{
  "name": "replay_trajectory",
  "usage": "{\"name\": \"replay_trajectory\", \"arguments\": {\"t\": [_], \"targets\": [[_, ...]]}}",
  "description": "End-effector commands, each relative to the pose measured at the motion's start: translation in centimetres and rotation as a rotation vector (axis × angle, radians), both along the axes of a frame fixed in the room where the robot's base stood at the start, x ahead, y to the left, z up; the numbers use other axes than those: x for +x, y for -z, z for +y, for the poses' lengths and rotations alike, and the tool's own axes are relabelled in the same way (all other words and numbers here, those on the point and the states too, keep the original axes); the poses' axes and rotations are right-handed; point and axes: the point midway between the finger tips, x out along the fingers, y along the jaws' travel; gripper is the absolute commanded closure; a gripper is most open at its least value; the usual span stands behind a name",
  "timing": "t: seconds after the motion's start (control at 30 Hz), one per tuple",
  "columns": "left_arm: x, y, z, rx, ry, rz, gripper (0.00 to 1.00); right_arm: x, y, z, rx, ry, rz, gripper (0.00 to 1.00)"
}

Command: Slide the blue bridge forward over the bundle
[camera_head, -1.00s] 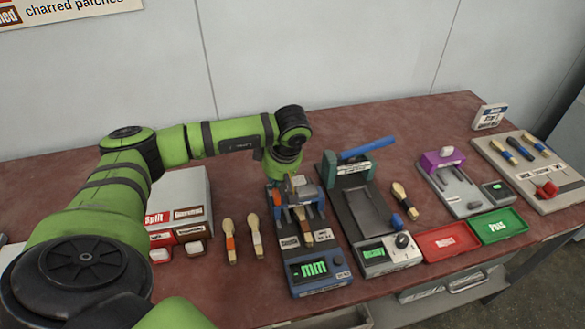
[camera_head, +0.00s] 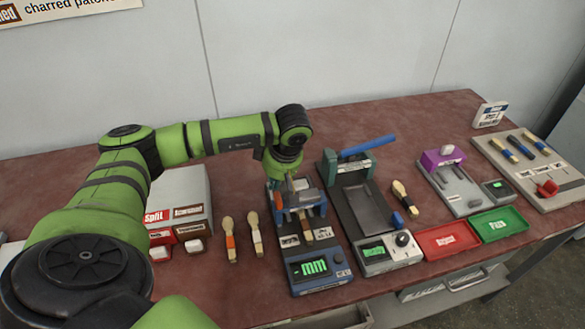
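The blue bridge (camera_head: 299,201) stands across a blue-framed gauge device with a lit green "mm" display (camera_head: 313,267). A spoon-like wooden piece with a dark band (camera_head: 307,233) lies lengthwise in the device, its back part hidden under the bridge. No other bundle can be made out there. My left gripper (camera_head: 293,186) points down at the top of the bridge. Its fingers are small and partly hidden against the bridge, so I cannot tell whether they are shut on it. My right gripper is not in view.
Red (camera_head: 447,241) and green (camera_head: 499,224) trays lie further right.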

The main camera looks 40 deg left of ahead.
Motion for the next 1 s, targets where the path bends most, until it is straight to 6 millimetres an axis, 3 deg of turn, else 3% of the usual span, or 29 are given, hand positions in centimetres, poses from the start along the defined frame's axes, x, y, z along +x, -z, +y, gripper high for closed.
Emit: {"name": "replay_trajectory", "arguments": {"t": [0.8,1.0], "targets": [[0.0,-6.5,0.0,0.0,-0.001,-0.001,1.0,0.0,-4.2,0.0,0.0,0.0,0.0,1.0],[0.0,-7.1,0.0,0.0,-0.001,-0.001,1.0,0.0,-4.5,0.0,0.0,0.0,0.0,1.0]]}}
